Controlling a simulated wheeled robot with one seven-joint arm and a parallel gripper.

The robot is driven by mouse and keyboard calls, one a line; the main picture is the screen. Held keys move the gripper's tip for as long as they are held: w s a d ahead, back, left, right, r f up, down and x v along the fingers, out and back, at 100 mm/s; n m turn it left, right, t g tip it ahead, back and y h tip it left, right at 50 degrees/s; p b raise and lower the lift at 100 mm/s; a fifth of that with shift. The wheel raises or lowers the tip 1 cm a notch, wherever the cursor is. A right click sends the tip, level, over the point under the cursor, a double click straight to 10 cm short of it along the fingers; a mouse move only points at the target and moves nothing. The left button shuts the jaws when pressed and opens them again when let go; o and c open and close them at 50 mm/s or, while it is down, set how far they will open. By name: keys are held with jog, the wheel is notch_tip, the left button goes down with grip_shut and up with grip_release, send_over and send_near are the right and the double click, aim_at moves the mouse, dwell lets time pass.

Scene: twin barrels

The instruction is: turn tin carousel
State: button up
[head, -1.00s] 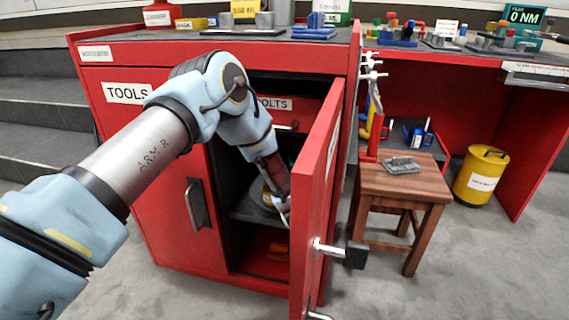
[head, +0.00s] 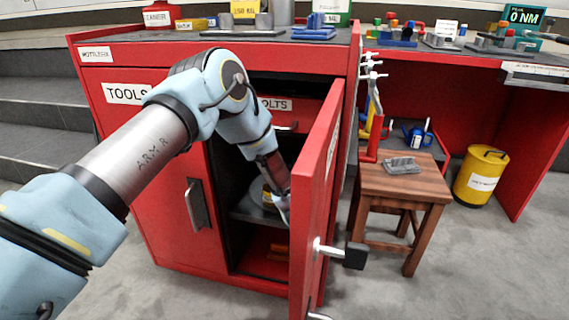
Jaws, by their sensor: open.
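The tin carousel (head: 268,203) seems to be the round yellowish and grey thing on the shelf inside the open red cabinet; only a small part of it shows. My arm reaches from the left into the cabinet opening. My gripper (head: 284,208) points down beside the carousel's right side, close to the open door. It is open; its far finger and any contact with the carousel are hidden by my wrist and the door edge.
The red cabinet door (head: 318,190) stands open just right of my gripper, its handle (head: 340,252) facing out. The shelf (head: 248,212) is under the carousel. A wooden stool (head: 405,190) and a yellow drum (head: 481,176) stand to the right on open floor.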

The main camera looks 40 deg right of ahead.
notch_tip(320, 180, up, 9)
jog(key=shift+r+p, duration=0.2)
jog(key=shift+p, duration=1.05)
jog(key=shift+w+a+f, duration=0.1)
jog(key=shift+w+f, duration=0.1)
jog(key=shift+w, duration=0.1)
jog(key=a+f+m+g+h+p, duration=0.1)
jog(key=a+f+m+g+h, duration=0.1)
jog(key=a+f+m+g, duration=0.1)
jog(key=s+a+f+m+g+h+p, duration=0.1)
jog(key=a+f+m+g+h+p, duration=0.1)
jog(key=a+f+m+g, duration=0.1)
jog(key=s+a+f+m+g+h+p, duration=0.1)
jog(key=a+f+m+g+h, duration=0.1)
jog(key=a+f+g+h, duration=0.1)
jog(key=shift+s+a+f+m+g, duration=0.1)
jog(key=shift+a+f+m+g, duration=0.4)
jog(key=shift+g, duration=0.7)
jog(key=shift+s+a+f, duration=0.1)
jog(key=shift+s, duration=0.05)
jog(key=d, duration=0.3)
jog(key=w+d+b, duration=0.1)
jog(key=d, duration=0.3)
jog(key=w+d, duration=0.1)
jog(key=d, duration=0.2)
jog(key=shift+d, duration=0.25)
